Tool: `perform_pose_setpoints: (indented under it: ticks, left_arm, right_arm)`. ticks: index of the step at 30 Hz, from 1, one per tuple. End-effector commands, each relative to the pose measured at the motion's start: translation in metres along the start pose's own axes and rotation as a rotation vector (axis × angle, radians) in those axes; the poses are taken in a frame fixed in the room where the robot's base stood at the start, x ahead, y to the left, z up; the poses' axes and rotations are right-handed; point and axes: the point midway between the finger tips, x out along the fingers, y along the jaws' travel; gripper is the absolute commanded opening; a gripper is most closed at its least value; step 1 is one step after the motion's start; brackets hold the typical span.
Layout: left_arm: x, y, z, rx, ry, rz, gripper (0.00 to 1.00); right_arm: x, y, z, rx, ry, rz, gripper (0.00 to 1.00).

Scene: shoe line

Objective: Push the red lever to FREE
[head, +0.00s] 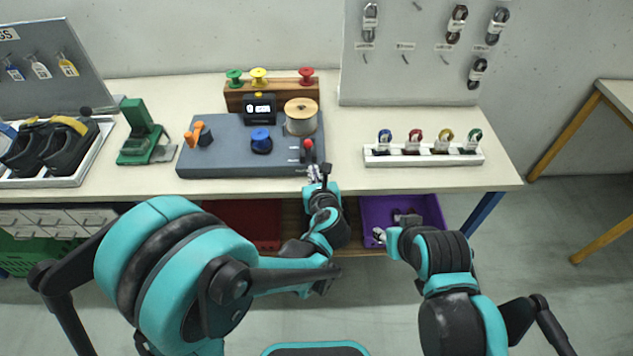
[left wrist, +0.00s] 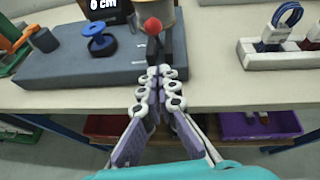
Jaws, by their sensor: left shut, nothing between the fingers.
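The red lever (head: 308,144) has a red ball knob on a dark stem and stands at the right front of the grey machine panel (head: 222,170). In the left wrist view its red knob (left wrist: 153,26) shows straight beyond the fingers. My left gripper (head: 318,170) is shut and empty, with its fingertips (left wrist: 162,70) at the panel's front edge close to the lever's base. I cannot tell whether they touch it. The lever's markings are too small to read. My right gripper (head: 380,236) is low in front of the table by the purple bin; its fingers are too small to read.
The panel also bears a blue knob (head: 261,141), an orange handle (head: 197,132), a wire spool (head: 300,117) and a small display (head: 259,108). A white rack (head: 422,157) with several coils stands to the right. Bare tabletop lies between panel and rack.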

Motion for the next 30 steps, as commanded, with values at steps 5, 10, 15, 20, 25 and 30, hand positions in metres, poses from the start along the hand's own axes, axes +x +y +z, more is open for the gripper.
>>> perform_pose_setpoints:
  ticks: [5,10,15,20,25,30]
  left_arm:
    - [0.036,0.001,0.002,-0.002,0.000,0.002,0.00]
    - [0.051,0.001,0.020,-0.002,0.000,0.002,0.00]
    - [0.057,0.000,0.028,0.000,0.000,0.000,0.00]
    - [0.058,0.000,0.029,0.000,0.000,0.000,0.00]
    - [0.058,0.000,0.029,-0.001,0.001,0.000,0.00]
    - [0.057,-0.004,0.031,0.000,0.016,0.001,0.00]
  right_arm:
    - [0.009,0.000,0.007,0.000,0.000,0.000,0.40]
    - [0.011,0.000,0.008,0.000,0.000,0.000,0.40]
    - [0.012,0.000,0.009,0.000,0.000,0.000,0.40]
    - [0.012,0.000,0.009,0.000,0.000,0.000,0.40]
    - [0.012,0.000,0.009,0.000,0.000,0.000,0.40]
    - [0.009,0.000,0.006,0.000,0.000,0.000,0.40]
